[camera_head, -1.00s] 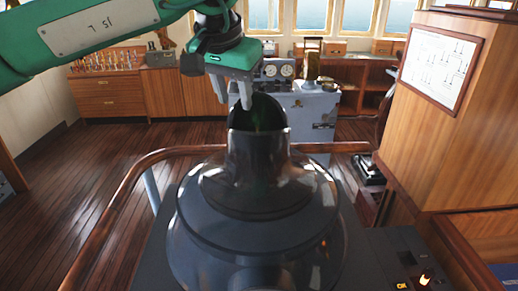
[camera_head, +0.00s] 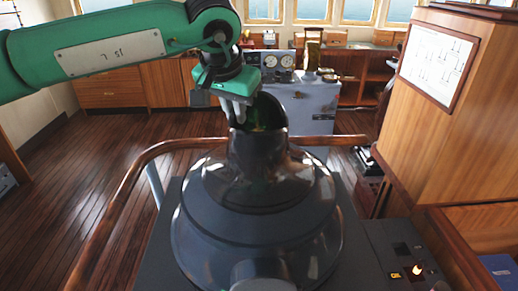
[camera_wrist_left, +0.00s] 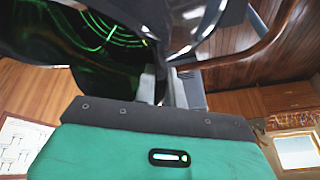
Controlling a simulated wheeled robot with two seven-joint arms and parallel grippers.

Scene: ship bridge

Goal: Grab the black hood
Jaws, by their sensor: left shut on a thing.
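The black hood (camera_head: 255,192) stands upright on the dark console in the head view, a wide glossy dome with a narrower neck and an open raised rim at the top. My left gripper (camera_head: 237,115) comes down from above and is shut on the left part of that rim. In the left wrist view the gripper's fingers (camera_wrist_left: 178,86) pinch the hood's edge, and the hood (camera_wrist_left: 205,22) fills the top, with green glowing rings inside it. The exact contact of the far finger is partly hidden. My right gripper is not in view.
A wooden handrail (camera_head: 117,205) curves around the console (camera_head: 372,245) on the left and behind. A wooden cabinet (camera_head: 430,130) with a framed chart stands close on the right. A grey instrument stand (camera_head: 312,105) is behind. The floor at left is clear.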

